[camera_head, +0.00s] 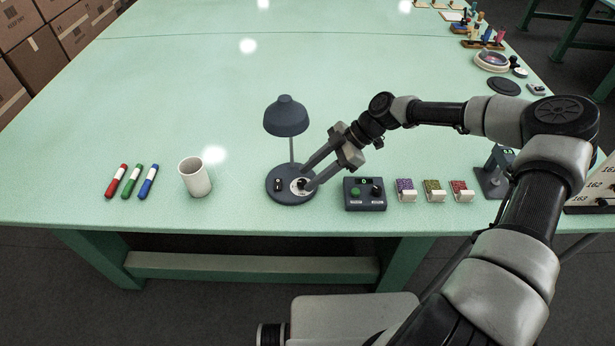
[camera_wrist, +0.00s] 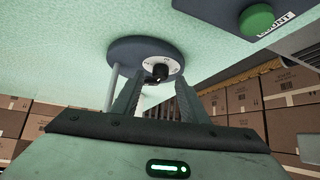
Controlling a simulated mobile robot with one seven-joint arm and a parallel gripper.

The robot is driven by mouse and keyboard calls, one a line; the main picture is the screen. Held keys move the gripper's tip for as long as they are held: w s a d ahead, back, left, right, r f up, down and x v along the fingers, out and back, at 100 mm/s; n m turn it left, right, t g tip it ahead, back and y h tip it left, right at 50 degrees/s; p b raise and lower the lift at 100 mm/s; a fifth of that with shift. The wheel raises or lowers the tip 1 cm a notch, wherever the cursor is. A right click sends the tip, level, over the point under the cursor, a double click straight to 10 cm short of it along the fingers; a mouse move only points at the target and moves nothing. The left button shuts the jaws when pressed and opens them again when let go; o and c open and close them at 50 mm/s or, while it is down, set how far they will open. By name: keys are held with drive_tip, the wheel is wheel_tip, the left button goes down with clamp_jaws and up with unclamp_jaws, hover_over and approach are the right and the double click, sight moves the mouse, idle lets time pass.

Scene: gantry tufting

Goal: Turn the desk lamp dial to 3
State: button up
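The dark grey desk lamp (camera_head: 286,115) stands upright near the front edge of the green table, with its shade above a round base (camera_head: 283,198). On the base is a black dial knob (camera_wrist: 160,72) on a white numbered plate; the plate also shows in the head view (camera_head: 296,188). The numbers are too small to read. My gripper (camera_head: 306,176) reaches down to the base from the right. In the wrist view its two fingers (camera_wrist: 160,82) are apart, with the knob showing between their tips and gaps on both sides. I cannot tell whether the tips are level with the knob.
A small black switch (camera_head: 278,184) is on the base's left side. A control box (camera_head: 365,205) with a green button stands close to the right. The table behind the lamp is clear.

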drive_tip(key=shift+x, duration=0.9)
drive_tip(key=shift+c, duration=0.4)
clamp_jaws()
